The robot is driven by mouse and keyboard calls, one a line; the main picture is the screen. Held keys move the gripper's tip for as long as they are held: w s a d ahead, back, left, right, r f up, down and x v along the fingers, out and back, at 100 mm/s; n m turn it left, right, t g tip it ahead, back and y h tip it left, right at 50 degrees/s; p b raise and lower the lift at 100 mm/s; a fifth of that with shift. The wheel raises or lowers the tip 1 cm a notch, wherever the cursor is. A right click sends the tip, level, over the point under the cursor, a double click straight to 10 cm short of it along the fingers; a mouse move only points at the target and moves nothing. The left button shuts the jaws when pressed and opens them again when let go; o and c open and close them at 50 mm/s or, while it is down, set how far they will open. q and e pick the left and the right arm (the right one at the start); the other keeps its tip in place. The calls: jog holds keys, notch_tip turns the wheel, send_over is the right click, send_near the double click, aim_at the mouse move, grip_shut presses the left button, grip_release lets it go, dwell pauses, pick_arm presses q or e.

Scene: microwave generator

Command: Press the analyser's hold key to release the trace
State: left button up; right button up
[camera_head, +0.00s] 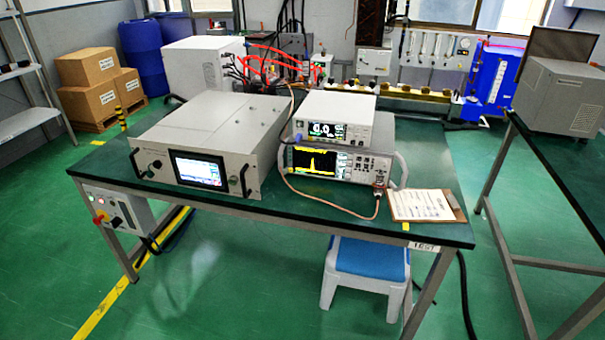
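The analyser (341,164) is the wide instrument with carry handles on the right of the green table. Its screen (314,162) shows a yellow trace with a tall peak. Its keys (366,163) sit right of the screen, too small to tell which is the hold key. A smaller white meter (335,118) with a lit display is stacked on top of it. A copper-coloured cable loops in front of the analyser to a connector at its lower right. Neither of my grippers is in view.
The green table (300,206) also holds a large grey generator (213,143) with a lit screen and a clipboard (425,205) at the right front. A red-buttoned control box (118,207) hangs at the left end. A blue-topped stool (369,262) stands under the front edge.

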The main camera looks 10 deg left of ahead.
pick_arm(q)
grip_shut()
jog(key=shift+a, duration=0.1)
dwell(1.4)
